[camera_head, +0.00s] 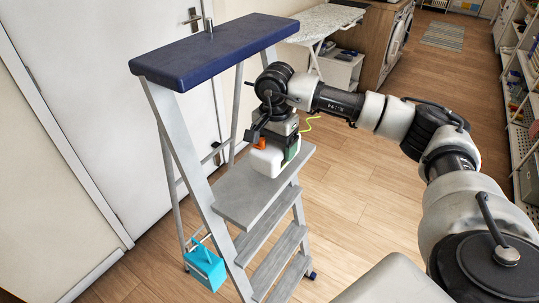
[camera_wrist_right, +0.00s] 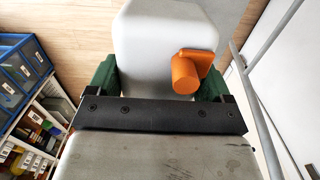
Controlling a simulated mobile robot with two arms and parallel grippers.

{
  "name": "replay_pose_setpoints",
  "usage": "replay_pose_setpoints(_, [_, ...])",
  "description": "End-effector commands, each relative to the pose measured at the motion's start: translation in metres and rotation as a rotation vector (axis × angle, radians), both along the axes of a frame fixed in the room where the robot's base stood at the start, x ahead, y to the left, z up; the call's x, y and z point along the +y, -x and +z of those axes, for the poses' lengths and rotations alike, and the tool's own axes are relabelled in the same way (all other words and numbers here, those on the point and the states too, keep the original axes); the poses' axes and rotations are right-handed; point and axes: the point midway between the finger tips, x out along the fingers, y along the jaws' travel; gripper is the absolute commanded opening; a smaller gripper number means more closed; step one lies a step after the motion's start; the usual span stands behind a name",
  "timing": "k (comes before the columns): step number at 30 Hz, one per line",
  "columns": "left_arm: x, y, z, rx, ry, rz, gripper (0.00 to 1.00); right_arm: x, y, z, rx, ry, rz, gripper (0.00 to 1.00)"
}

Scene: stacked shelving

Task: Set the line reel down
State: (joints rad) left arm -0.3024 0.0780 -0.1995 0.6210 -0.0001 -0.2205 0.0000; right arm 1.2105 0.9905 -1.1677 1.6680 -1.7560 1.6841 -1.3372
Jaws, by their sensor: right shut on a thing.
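The line reel (camera_head: 268,160) has a white, rounded body and an orange knob. My right gripper (camera_head: 277,146) points down and is shut on it, over the grey platform (camera_head: 240,197) of a stepladder. I cannot tell whether the reel's underside touches the platform. In the right wrist view the reel (camera_wrist_right: 150,45) fills the space between the jaws (camera_wrist_right: 160,85), with the orange knob (camera_wrist_right: 183,74) facing the camera. A dark green piece shows on each side of it. My left gripper is not in view.
The ladder's blue top (camera_head: 212,50) stands above and left of the platform, close to my gripper. A turquoise object (camera_head: 205,268) hangs low on the ladder's left side. An ironing board (camera_head: 325,22) stands behind. Wooden floor is open on the right.

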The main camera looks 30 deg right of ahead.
Motion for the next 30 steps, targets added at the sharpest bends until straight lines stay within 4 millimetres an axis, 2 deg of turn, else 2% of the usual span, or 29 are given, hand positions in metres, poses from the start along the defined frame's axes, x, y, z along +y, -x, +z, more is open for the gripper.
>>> replay_pose_setpoints(5, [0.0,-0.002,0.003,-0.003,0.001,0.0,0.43,0.007,-0.011,-0.008,0.0,0.0,0.0,0.48])
replay_pose_setpoints(13, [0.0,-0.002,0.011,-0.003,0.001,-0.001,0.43,0.006,-0.01,-0.043,0.002,0.001,0.0,0.48])
replay_pose_setpoints(25, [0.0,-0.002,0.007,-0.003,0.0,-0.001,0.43,0.007,-0.01,-0.051,-0.001,0.001,0.0,0.48])
replay_pose_setpoints(26, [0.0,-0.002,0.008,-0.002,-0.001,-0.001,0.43,0.006,-0.01,-0.051,0.0,0.001,0.0,0.84])
replay_pose_setpoints(29, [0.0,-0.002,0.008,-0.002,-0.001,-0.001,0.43,0.007,-0.01,-0.05,0.0,0.001,0.0,0.99])
replay_pose_setpoints(30, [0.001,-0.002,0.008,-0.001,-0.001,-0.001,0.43,0.007,-0.01,-0.05,0.0,0.001,0.0,1.0])
